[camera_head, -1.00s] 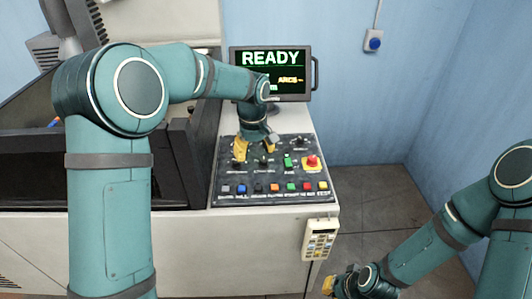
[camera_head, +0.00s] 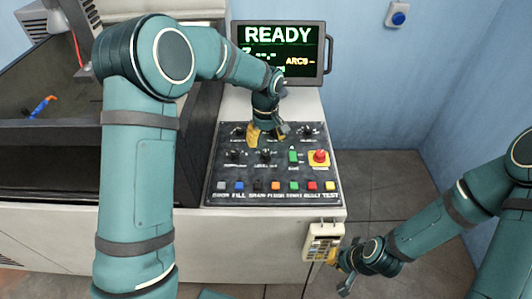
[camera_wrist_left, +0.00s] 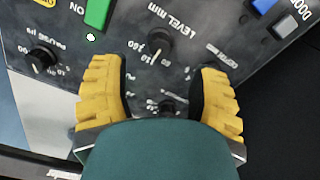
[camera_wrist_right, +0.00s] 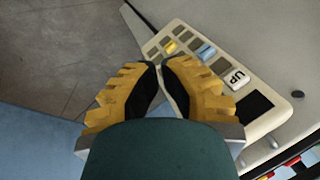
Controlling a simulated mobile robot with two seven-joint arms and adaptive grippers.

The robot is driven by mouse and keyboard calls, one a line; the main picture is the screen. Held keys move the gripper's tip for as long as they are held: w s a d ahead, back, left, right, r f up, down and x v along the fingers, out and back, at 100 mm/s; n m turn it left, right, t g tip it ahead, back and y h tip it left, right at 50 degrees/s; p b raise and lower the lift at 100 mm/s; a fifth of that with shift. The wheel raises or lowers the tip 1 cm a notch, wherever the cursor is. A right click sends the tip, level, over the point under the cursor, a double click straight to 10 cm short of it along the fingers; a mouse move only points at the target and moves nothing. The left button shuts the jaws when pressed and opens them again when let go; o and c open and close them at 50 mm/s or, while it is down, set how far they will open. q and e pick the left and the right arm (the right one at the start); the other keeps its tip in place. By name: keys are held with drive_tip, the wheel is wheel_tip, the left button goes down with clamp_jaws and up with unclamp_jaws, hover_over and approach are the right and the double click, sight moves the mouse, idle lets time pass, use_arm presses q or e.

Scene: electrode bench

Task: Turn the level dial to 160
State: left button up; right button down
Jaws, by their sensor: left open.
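The level dial (camera_wrist_left: 159,46) is a black round knob with printed numbers, labelled LEVEL mm, in the left wrist view. It also shows in the head view (camera_head: 266,156), in the panel's lower dial row. I cannot read its setting surely. My left gripper (camera_wrist_left: 163,75) is open over the panel and points down. Its yellow fingers (camera_head: 267,136) lie just behind the level dial and do not hold it. Another black dial (camera_wrist_left: 167,107) sits between the fingers, partly hidden by the wrist. My right gripper (camera_wrist_right: 161,66) looks shut and empty, beside the keypad pendant (camera_wrist_right: 185,48).
The control panel (camera_head: 215,170) carries other dials, a green switch (camera_head: 293,157), a red knob (camera_head: 319,156) and a row of coloured buttons. A screen (camera_head: 278,52) reading READY stands behind. A dark tank (camera_head: 40,150) is at left.

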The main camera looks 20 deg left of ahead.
sight(266, 153)
use_arm(q)
wheel_tip(266, 153, down, 6)
drive_tip(key=shift+f, duration=0.2)
clamp_jaws()
